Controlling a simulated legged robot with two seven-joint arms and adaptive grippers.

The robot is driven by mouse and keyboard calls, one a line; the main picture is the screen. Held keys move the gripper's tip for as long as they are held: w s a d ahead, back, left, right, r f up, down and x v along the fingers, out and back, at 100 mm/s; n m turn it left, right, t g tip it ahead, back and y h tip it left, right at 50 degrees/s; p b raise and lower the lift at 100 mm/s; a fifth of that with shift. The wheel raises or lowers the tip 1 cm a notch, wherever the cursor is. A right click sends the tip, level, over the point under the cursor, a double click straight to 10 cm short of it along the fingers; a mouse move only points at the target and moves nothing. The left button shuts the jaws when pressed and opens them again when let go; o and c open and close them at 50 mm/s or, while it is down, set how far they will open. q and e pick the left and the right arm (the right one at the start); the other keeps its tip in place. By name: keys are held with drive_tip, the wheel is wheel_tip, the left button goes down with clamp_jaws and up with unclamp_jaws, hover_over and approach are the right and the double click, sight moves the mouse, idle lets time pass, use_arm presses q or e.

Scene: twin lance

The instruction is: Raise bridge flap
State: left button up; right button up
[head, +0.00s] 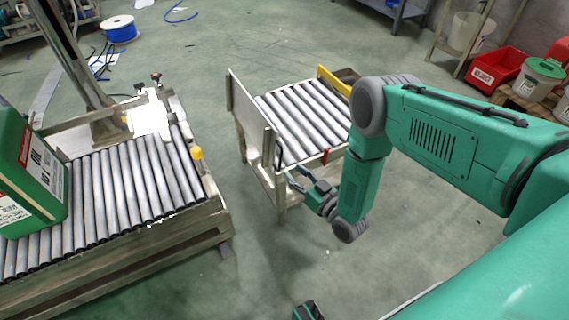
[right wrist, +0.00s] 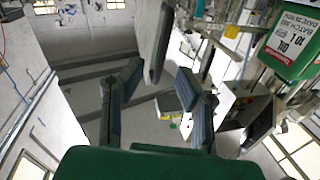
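The bridge flap, a pale flat panel (head: 251,118), stands tilted up along the left side of the small roller cart (head: 305,115). A dark handle (head: 279,154) sits at its near end. My right gripper (head: 295,176) is just right of and below that handle, apart from it as far as I can tell. In the right wrist view the two fingers (right wrist: 158,72) are spread with nothing clasped. A grey slab (right wrist: 154,35), probably the flap, shows beyond and between the fingertips. My left gripper cannot be made out surely; a small dark piece (head: 308,311) at the bottom edge may be part of it.
A larger roller conveyor (head: 120,195) stands left with a green canister (head: 35,175) on it; floor separates it from the cart. A yellow bar (head: 334,80) and a red clamp (head: 326,156) sit on the cart. Red bins (head: 497,70) stand back right.

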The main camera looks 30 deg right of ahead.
drive_tip(key=v, duration=0.6)
drive_tip(key=shift+f, duration=0.1)
drive_tip(key=shift+w, duration=0.1)
drive_tip(key=s+a+f+g+h, duration=0.2)
drive_tip(key=s+a+f+g, duration=0.15)
drive_tip(key=s+g, duration=0.65)
drive_tip(key=s+d+r+g+h, duration=0.1)
drive_tip(key=s+r+g, duration=0.25)
drive_tip(key=s, duration=0.45)
drive_tip(key=s+d+r+g+h, duration=0.2)
drive_tip(key=s+g, duration=0.2)
drive_tip(key=s, duration=0.4)
wheel_tip(320, 180, up, 12)
drive_tip(key=p, duration=1.2)
drive_tip(key=shift+w+a+r+m+y+p, duration=0.2)
drive_tip(key=shift+w+m+y+p, duration=0.1)
drive_tip(key=shift+w+p, duration=0.1)
